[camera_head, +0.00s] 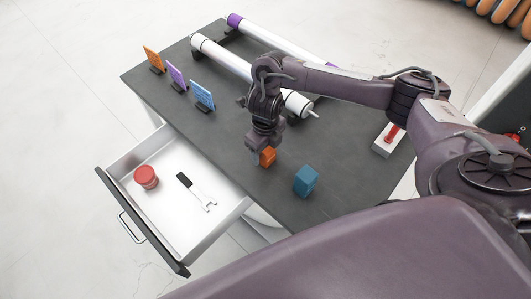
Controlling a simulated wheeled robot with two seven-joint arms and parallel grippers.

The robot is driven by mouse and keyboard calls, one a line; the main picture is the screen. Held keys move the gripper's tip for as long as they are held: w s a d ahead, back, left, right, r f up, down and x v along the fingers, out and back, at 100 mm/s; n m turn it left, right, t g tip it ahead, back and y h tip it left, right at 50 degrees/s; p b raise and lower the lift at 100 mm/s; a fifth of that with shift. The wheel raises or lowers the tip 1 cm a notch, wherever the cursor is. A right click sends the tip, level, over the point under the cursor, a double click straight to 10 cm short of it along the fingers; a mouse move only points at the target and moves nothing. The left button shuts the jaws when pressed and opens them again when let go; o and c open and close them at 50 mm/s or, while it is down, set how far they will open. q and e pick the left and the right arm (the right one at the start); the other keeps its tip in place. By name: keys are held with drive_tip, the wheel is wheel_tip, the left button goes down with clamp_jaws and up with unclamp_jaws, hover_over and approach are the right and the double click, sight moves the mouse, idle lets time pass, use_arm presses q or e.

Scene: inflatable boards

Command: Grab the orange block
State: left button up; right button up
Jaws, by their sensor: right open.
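The orange block (268,158) is small and stands on the dark tabletop near the table's front edge. My right gripper (259,151) points down directly over it, and hides its upper and left part. The right gripper is open; I cannot tell whether its fingers stand around the block or only above it. My left gripper is not in view.
A blue block (306,180) stands to the right of the orange one. An open white drawer (215,192) holds a red round container (146,177) and a black-handled tool (194,190). Small cards (203,94) and white rollers (222,58) stand behind.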

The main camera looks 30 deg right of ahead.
drive_tip(key=shift+f, duration=0.2)
drive_tip(key=shift+c, duration=1.6)
drive_tip(key=c, duration=0.8)
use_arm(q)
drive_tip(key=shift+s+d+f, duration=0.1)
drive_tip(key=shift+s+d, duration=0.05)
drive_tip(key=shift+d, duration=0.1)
use_arm(e)
drive_tip(key=shift+c, duration=0.2)
